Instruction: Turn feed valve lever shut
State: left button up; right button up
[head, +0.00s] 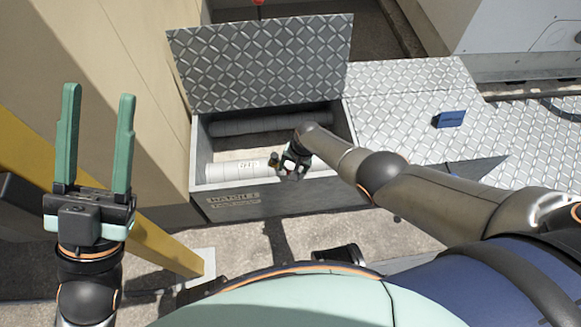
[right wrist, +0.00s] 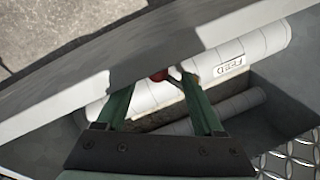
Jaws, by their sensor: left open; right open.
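The pipe labelled FEED (head: 249,164) lies along the near side of an open sunken box; the label also shows in the right wrist view (right wrist: 230,67). A small brass-coloured fitting (head: 273,160) sits on this pipe beside my right gripper (head: 289,172). My right gripper is open and reaches down at the box's near wall. In the right wrist view, a small red piece (right wrist: 159,75), perhaps the valve lever's end, shows between the open fingertips, partly hidden by the wall's edge. Contact cannot be told. My left gripper (head: 99,94) is open, empty and raised, away from the box.
The box's near wall (head: 285,202) stands close to my right gripper. A raised tread-plate lid (head: 262,62) stands behind the opening. A blue object (head: 449,119) lies on the plate deck at right. A yellow rail (head: 160,243) runs below my left gripper.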

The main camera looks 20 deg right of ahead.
pick_arm(q)
notch_tip(320, 180, up, 11)
jog(key=a+m+p, duration=0.1)
jog(key=p, duration=0.8)
jog(key=shift+s+t, duration=0.3)
jog(key=shift+a+f, duration=0.1)
